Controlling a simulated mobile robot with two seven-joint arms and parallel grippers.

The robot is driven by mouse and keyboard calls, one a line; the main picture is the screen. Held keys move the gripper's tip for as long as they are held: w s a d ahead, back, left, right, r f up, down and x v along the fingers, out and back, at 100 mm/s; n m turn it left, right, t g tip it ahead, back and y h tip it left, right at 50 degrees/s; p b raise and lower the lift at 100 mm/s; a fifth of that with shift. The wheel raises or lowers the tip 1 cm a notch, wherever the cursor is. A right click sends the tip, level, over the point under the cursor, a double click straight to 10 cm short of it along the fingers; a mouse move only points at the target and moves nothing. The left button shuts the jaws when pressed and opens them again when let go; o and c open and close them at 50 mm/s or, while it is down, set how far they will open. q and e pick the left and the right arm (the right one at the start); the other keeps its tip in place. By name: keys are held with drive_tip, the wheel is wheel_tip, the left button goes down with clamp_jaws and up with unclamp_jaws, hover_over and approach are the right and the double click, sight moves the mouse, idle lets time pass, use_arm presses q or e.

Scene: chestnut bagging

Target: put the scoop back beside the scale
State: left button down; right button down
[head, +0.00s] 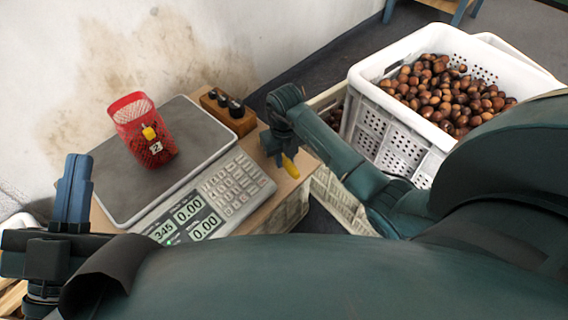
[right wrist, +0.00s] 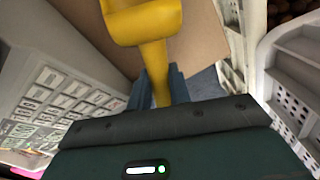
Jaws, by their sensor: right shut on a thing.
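The yellow scoop (head: 290,166) is held in my right gripper (head: 278,156), beside the right edge of the scale (head: 238,188). In the right wrist view, the blue fingers are shut on the handle of the scoop (right wrist: 146,24), over a tan table top (right wrist: 205,45). I cannot tell whether the scoop touches the table. The scale has a grey plate, a keypad and a lit display reading 0.00. My left gripper (head: 73,190) is at the left, beside the scale; its jaw opening is not clear.
A red mesh bag (head: 134,118) with a yellow tag stands on the scale plate. A wooden block (head: 238,122) with black knobbed pieces lies behind the scale's right side. A white crate (head: 378,104) of chestnuts stands at the right. Little table top is free right of the scale.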

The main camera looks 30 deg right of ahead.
drive_tip(key=shift+f, duration=0.75)
use_arm(q)
drive_tip(key=shift+r+m+t+h, duration=0.3)
drive_tip(key=shift+r+m+h, duration=0.1)
drive_tip(key=shift+r+m, duration=0.2)
drive_tip(key=shift+a, duration=0.1)
use_arm(e)
drive_tip(key=shift+f, duration=0.2)
drive_tip(key=c, duration=1.3)
unclamp_jaws()
